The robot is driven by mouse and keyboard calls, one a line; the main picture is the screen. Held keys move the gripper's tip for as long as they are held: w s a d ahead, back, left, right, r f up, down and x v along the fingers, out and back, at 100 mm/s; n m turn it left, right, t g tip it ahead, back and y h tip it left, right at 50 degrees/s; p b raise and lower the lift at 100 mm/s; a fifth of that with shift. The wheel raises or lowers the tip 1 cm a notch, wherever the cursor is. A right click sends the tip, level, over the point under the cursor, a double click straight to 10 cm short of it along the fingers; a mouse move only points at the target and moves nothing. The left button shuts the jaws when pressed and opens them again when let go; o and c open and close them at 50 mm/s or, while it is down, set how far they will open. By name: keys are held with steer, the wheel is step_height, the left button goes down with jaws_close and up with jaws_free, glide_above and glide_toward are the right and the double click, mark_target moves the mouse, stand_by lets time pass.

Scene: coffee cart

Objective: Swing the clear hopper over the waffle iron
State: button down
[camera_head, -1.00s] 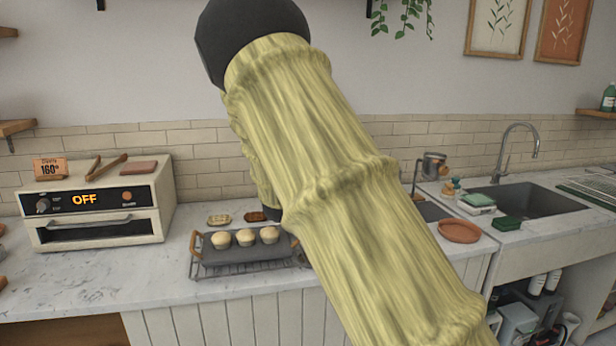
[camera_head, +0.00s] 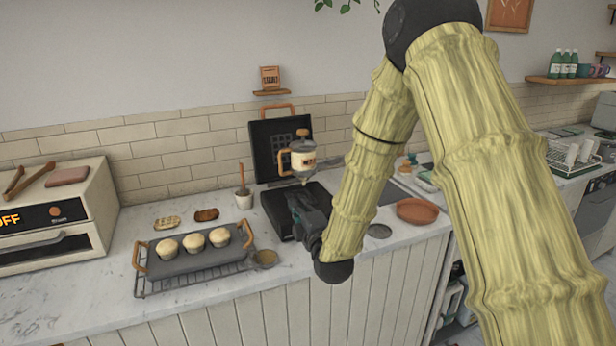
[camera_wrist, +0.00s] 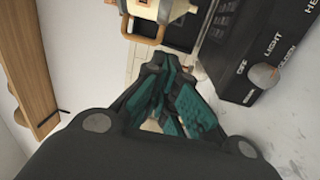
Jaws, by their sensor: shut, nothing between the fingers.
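The clear hopper (camera_head: 303,160) has a dark lid, a wooden handle on its left and a pointed lower end. In the head view it overlaps the right part of the waffle iron's raised black lid (camera_head: 268,140). I cannot tell how far it hangs over the iron's base (camera_head: 274,210). My gripper (camera_head: 297,203) is shut and empty, low in front of the hopper and across the base. In the wrist view the hopper's lower part (camera_wrist: 152,9) and wooden handle (camera_wrist: 136,33) lie just beyond my gripper (camera_wrist: 170,65). The iron's dial panel (camera_wrist: 262,72) is at right.
A white pot (camera_head: 244,200) stands beside the iron. A terracotta dish (camera_head: 417,211) is at right. A toaster oven (camera_head: 60,215) is far left.

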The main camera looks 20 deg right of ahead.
steer(key=w+a+r+p, duration=0.1)
steer(key=w+p, duration=0.3)
steer(key=w, duration=0.9)
steer(key=shift+a+r+n+p, duration=0.2)
steer(key=shift+r+n+p, duration=0.2)
steer(key=shift+r, duration=0.2)
steer(key=shift+d, duration=0.1)
steer(key=shift+w+f, duration=0.1)
